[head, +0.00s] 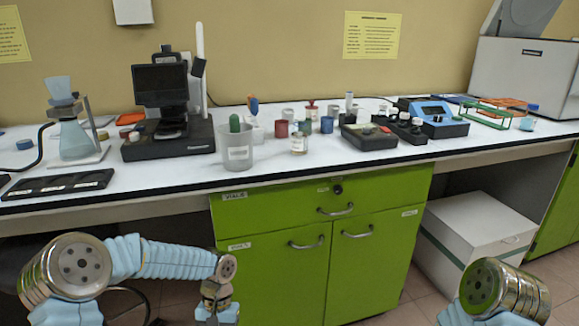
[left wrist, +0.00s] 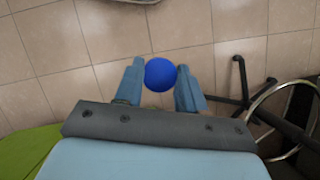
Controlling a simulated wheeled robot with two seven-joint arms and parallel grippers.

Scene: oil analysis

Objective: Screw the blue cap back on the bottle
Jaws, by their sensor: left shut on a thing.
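In the left wrist view a round blue cap (left wrist: 160,74) sits between the two light-blue fingers of my left gripper (left wrist: 161,85), which is shut on it. In the head view my left gripper (head: 217,312) hangs low in front of the green cabinet, below the bench top and well apart from it; the cap cannot be made out there. A small clear bottle (head: 298,145) with a pale label stands near the front of the bench; I cannot tell if it is the task's bottle. My right arm shows at the lower right, but its gripper is out of view.
The white bench top (head: 258,178) carries a grey beaker (head: 237,150), a black microscope-like device (head: 168,140), several small coloured jars and a dark instrument (head: 369,136). A flask (head: 73,140) stands at left. The bench's front edge lies between my left gripper and these things.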

